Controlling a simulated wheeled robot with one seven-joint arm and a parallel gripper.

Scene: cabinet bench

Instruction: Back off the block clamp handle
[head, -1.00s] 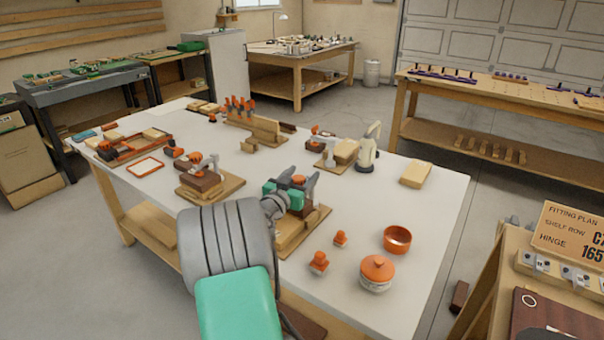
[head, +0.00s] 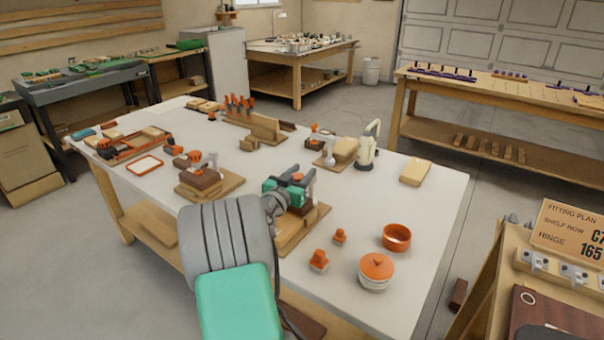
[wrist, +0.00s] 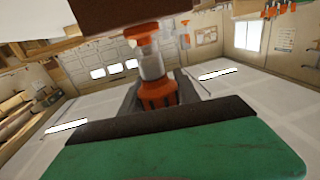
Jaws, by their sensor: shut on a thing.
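My gripper (wrist: 159,94) is shut on the block clamp handle, a ribbed orange knob (wrist: 157,90), in the wrist view. A grey spindle (wrist: 151,65) runs from the handle to an orange end piece (wrist: 142,35) close to a dark brown block (wrist: 135,12). I cannot tell whether the end piece touches the block. In the head view my green gripper body (head: 284,191) is over the clamp's wooden base (head: 290,238). My arm and gripper hide most of the clamp there; a little orange shows between the fingers.
Two small orange-knobbed pieces (head: 318,261), an orange bowl (head: 397,237) and an orange-lidded pot (head: 376,271) stand right of the clamp. Another clamp fixture (head: 200,178) is at its left. The white bench top (head: 430,220) is clear at the right.

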